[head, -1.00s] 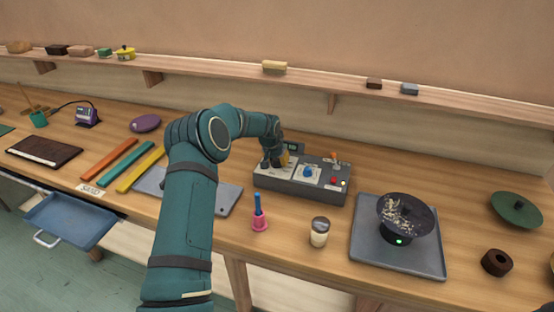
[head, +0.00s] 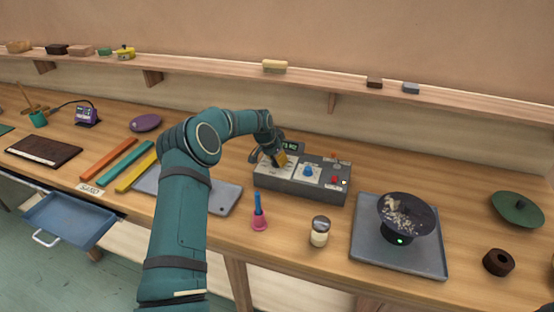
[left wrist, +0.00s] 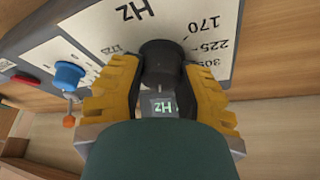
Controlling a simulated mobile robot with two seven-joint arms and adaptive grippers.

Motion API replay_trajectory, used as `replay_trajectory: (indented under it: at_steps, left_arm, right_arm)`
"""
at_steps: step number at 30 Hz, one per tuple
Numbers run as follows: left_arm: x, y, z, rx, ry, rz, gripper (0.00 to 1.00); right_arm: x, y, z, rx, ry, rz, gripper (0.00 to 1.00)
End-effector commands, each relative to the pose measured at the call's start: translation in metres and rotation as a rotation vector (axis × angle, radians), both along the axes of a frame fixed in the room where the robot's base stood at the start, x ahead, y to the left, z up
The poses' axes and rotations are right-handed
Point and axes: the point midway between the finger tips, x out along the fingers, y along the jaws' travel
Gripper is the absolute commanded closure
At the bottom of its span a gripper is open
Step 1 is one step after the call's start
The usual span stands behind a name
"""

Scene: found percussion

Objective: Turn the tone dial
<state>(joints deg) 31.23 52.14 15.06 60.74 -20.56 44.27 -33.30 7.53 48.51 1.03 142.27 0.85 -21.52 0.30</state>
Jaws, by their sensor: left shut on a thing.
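The tone dial is a black knob (left wrist: 162,58) on the white scale panel (left wrist: 215,65), marked Hz with numbers such as 170 and 225. It sits on the grey control box (head: 298,190) on the bench. My left gripper (head: 281,158) reaches over the left part of the box. In the left wrist view its yellow fingers (left wrist: 160,78) are shut on the dial, one on each side. In the head view the gripper hides the dial. A small display (head: 291,146) behind it glows green. My right gripper is not in view.
A blue knob (head: 308,170) and a red button (head: 335,179) are right of the dial. In front stand a pink-based tool (head: 260,222) and a shaker (head: 319,238). A black plate with pale grains (head: 425,212) stands over a grey tray (head: 372,255) at right.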

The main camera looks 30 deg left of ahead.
Motion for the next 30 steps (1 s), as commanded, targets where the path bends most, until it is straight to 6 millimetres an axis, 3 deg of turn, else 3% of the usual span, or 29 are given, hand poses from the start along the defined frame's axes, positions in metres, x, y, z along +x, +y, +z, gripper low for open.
replay_trajectory:
  at_steps: [9,23,24,26,30]
  left_arm:
    - [-0.0002,-0.0009,-0.0017,-0.001,0.003,-0.112,1.00]
    - [-0.0003,-0.0014,-0.0018,-0.001,0.003,-0.128,1.00]
    - [-0.0004,-0.0014,-0.0019,-0.001,0.003,-0.128,0.53]
    - [-0.0003,-0.0013,-0.0018,-0.001,0.003,-0.128,0.32]
    - [-0.0002,-0.0010,-0.0012,0.000,0.002,-0.127,0.32]
  right_arm:
    - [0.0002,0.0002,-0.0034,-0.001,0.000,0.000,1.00]
    - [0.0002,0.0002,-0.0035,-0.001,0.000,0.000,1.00]
    - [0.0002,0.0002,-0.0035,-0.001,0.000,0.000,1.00]
    - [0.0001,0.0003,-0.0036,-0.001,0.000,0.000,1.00]
    - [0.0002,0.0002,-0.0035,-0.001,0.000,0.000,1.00]
